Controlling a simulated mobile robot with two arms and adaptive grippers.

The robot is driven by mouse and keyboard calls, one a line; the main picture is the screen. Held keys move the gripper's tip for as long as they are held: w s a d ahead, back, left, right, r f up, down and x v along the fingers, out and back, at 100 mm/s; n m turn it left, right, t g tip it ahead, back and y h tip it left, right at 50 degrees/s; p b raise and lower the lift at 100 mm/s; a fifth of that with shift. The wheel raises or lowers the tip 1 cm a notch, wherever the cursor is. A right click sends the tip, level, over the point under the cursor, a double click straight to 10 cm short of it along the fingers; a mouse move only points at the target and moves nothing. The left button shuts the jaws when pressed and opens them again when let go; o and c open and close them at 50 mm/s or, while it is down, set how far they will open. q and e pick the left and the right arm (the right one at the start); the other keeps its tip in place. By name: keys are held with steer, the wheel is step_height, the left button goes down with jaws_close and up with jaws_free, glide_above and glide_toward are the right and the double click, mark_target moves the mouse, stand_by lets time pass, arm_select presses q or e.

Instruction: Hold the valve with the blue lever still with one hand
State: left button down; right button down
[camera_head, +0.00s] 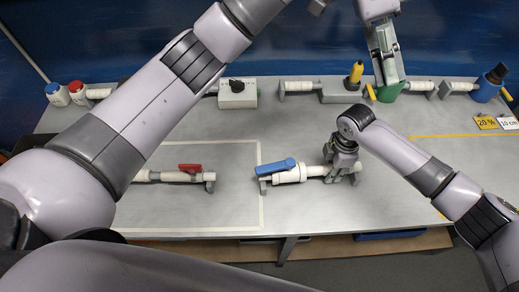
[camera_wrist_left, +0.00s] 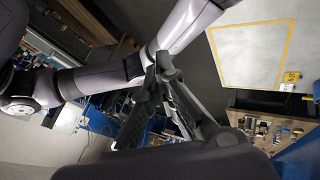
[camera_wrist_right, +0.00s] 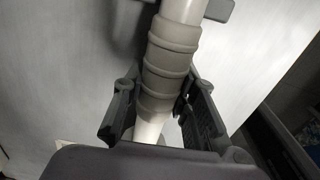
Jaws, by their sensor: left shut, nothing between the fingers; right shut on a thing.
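My right gripper (camera_head: 341,170) is shut on the pipe at the valve's right end. In the right wrist view its fingers stand on both sides of the white pipe, by a ribbed grey sleeve (camera_wrist_right: 168,65). The lever is not seen there. My left gripper (camera_head: 387,68) is shut and empty over the back of the bench, and its closed fingers (camera_wrist_left: 163,65) show in the left wrist view.
A pipe with a red lever (camera_head: 190,169) lies to the left. Along the back are a grey box with a black knob (camera_head: 237,90), a yellow-handled thing (camera_head: 356,73), a green thing (camera_head: 391,92) and a blue container (camera_head: 487,90). The bench front centre is clear.

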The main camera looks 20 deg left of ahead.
mark_target(275, 167)
arm_select(q)
steer(key=w+a+f+m+y, duration=0.25)
steer(key=a+f+m, duration=0.45)
steer(key=a+f, duration=0.5)
steer(key=w+a+f+m+y, duration=0.1)
steer(key=w+a+f+m, duration=0.35)
steer(key=a+f, duration=0.75)
steer(key=shift+m+t, duration=0.4)
steer(key=shift+m, duration=0.45)
steer(key=shift+s+d+f, duration=0.5)
steer(key=shift+s+f, duration=0.8)
steer(key=shift+f, duration=0.1)
steer(key=shift+s+d+f, duration=0.5)
steer(key=shift+s+f, duration=0.75)
steer(key=shift+f, duration=0.1)
steer(key=shift+s+d+f, duration=0.5)
steer(key=shift+s+f, duration=0.8)
steer(key=shift+f, duration=0.1)
